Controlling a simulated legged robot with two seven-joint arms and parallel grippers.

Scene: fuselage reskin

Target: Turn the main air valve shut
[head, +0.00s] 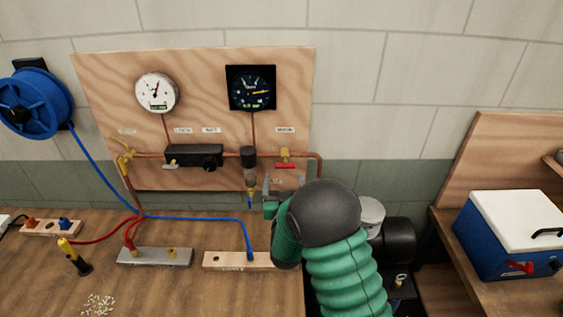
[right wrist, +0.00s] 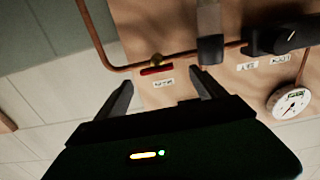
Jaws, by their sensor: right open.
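The valve with the red lever (head: 285,166) sits on the copper pipe at the right of the plywood board, under a small label that I cannot read for sure. Its lever lies about level, along the pipe. In the right wrist view the red lever (right wrist: 157,71) and its brass body show just beyond my fingertips. My right gripper (head: 284,184) is open and empty, just below the lever and seemingly apart from it. Its two fingers (right wrist: 162,79) point at the valve, one to each side. My left gripper is not in view.
A filter unit (head: 249,170) hangs left of the valve, beside a black regulator block (head: 194,156). Two gauges (head: 157,92) are above. A yellow-handled valve (head: 125,155) is at the far left. The wooden bench (head: 190,285) carries hoses and fittings. A blue cooler (head: 510,240) stands right.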

